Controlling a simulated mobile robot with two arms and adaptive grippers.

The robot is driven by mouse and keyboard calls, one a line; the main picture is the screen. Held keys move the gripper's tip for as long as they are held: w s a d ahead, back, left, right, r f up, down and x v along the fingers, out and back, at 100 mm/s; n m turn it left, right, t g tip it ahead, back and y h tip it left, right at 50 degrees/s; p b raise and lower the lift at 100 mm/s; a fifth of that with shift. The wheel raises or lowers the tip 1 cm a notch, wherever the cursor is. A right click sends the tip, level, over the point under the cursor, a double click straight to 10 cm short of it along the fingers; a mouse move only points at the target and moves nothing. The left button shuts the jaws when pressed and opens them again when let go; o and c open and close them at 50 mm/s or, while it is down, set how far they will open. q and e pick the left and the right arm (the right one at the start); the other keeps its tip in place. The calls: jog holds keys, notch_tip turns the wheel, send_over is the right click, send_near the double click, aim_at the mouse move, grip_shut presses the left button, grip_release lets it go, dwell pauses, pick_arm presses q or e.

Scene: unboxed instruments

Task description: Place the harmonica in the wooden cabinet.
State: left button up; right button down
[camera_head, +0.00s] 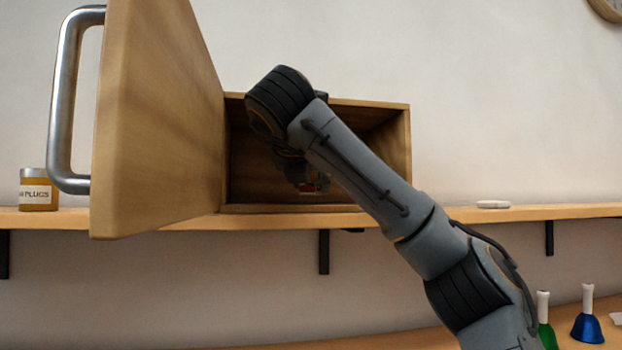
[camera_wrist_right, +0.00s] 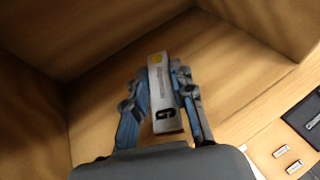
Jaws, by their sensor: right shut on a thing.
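The wooden cabinet (camera_head: 318,209) stands on a wall shelf, its door (camera_head: 155,120) swung open to the left. My right arm reaches into it from the right, and my right gripper (camera_head: 308,184) is inside the opening, mostly hidden behind the arm. In the right wrist view, my right gripper (camera_wrist_right: 158,72) is shut on the harmonica (camera_wrist_right: 163,95), a slim silver bar with a letter G and a yellow mark. The cabinet's wooden inside surrounds it. I cannot tell whether the harmonica touches the cabinet floor. My left gripper is not in view.
A silver handle (camera_head: 65,100) juts from the door. An earplug jar (camera_head: 38,190) and a small white item (camera_head: 493,204) sit on the shelf (camera_head: 560,210). Green (camera_head: 545,325) and blue (camera_head: 587,325) handbells stand lower right. Small cylinders (camera_wrist_right: 287,158) lie below the cabinet.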

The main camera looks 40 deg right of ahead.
jog(key=shift+w+d+f+p, duration=0.3)
jog(key=shift+w+d+f, duration=0.2)
jog(key=shift+w+f, duration=0.2)
jog(key=shift+w+d+f, duration=0.1)
jog(key=shift+w, duration=0.05)
jog(key=shift+s, duration=0.2)
jog(key=shift+a+f+b, duration=0.1)
jog(key=shift+a+b, duration=0.15)
jog(key=shift+b, duration=0.05)
jog(key=c, duration=1.3)
grip_release()
jog(key=shift+c, duration=0.2)
jog(key=shift+o, duration=1.1)
jog(key=shift+w+d, duration=0.1)
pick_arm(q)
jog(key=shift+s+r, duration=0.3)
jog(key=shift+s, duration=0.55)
